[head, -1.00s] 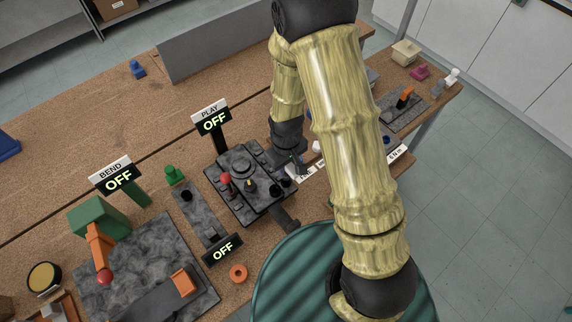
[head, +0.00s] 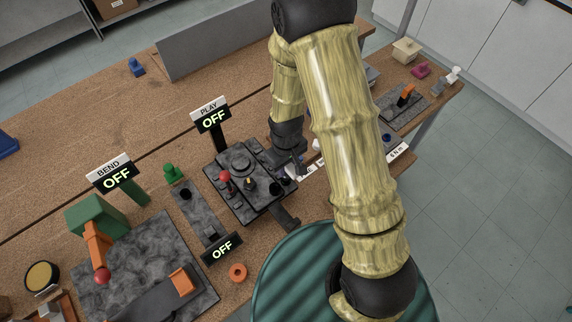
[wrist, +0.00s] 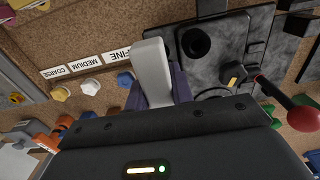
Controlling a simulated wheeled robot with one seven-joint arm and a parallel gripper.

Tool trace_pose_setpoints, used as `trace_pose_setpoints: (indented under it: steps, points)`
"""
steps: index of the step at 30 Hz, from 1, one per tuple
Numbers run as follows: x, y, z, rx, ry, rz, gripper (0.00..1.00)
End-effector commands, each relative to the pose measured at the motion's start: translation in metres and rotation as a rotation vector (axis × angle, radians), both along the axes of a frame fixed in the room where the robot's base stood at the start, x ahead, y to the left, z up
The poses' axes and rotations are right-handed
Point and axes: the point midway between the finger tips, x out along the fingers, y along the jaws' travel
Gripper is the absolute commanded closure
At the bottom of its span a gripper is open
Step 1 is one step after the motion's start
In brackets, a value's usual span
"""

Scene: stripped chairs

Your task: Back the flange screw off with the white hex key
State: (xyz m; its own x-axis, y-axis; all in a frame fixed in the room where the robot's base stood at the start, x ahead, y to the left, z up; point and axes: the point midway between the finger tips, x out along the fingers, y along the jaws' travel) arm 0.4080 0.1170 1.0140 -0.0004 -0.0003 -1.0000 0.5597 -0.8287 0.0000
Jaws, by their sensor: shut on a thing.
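My gripper (wrist: 157,90) is shut on a white piece, which I take to be the white hex key (wrist: 152,62). It points up the wrist picture, beside the grey fixture. The grey fixture (wrist: 219,25) has a round black socket (wrist: 195,42) just right of the key; the two look apart. A knob with a yellow mark (wrist: 233,75) sits further right. In the head view the fixture (head: 232,160) stands left of my gripper (head: 297,167), whose fingers are small and partly hidden by my arm. I cannot tell which part is the flange screw; the key's working tip is not clear.
A red-ball lever (head: 225,176) rises from the fixture; it also crosses the right of the wrist view (wrist: 303,118). The PLAY sign (head: 211,115) stands behind and reads OFF. FINE, MEDIUM and COARSE labels (wrist: 84,64) lie near coloured hex pieces. A green round surface (head: 290,260) is in front.

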Motion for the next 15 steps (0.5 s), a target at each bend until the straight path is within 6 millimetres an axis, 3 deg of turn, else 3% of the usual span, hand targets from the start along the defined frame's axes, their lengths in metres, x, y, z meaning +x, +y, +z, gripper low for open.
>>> trace_pose_setpoints:
  steps: [15]
  points:
    - [0.0000, 0.0005, -0.0070, 0.000, 0.000, 0.001, 1.00]
